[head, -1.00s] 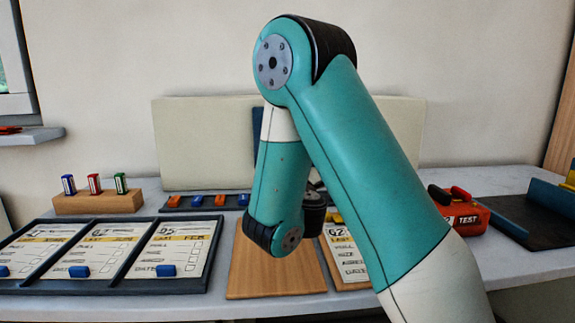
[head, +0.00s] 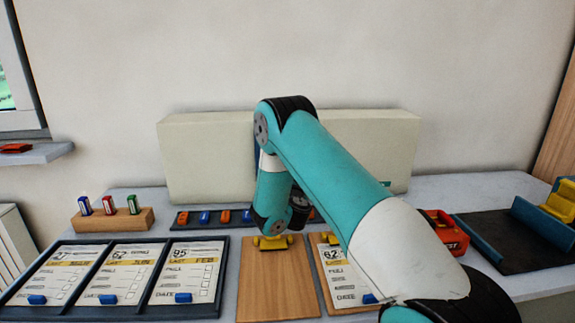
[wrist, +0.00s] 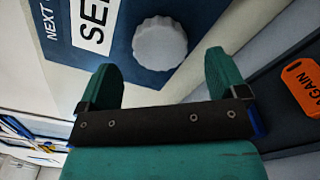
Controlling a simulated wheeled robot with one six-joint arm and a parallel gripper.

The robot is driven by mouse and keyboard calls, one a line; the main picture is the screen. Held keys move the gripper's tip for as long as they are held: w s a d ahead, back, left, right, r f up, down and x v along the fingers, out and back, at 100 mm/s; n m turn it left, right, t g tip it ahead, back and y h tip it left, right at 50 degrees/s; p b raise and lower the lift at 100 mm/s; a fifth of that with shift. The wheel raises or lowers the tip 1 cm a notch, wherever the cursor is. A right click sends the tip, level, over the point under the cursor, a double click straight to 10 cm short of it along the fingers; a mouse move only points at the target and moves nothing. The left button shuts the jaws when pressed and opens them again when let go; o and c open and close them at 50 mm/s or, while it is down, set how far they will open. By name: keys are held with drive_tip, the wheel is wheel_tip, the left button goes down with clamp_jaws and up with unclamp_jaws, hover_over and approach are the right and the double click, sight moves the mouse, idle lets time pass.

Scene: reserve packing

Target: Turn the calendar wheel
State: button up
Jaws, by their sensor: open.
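The calendar wheel shows in the wrist view as a pale grey, scalloped knob (wrist: 160,43) on a dark blue panel (wrist: 203,22). Beside it on the panel is a white label (wrist: 97,20) with large dark letters, partly cut off, and the word NEXT at its left. My gripper (wrist: 160,68) is open and empty, its two green fingers apart. The knob appears between and beyond the fingertips, with no contact visible. In the head view my arm hides the gripper and the knob; only a sliver of the blue panel shows beside the arm.
A long pale box (head: 210,155) stands along the wall. Card frames (head: 70,312), a wooden board (head: 275,285) and a red case (head: 445,228) fill the desk.

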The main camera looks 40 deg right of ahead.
drive_tip(key=shift+p+x, duration=0.5)
drive_tip(key=shift+x, duration=1)
drive_tip(key=c, duration=0.9)
drive_tip(key=shift+c, duration=0.2)
drive_tip(key=shift+f+b, duration=0.1)
drive_tip(key=shift+b, duration=0.2)
drive_tip(key=shift+s+m+b, duration=0.1)
drive_tip(key=shift+m+b, duration=8.35)
drive_tip(key=shift+m, duration=0.55)
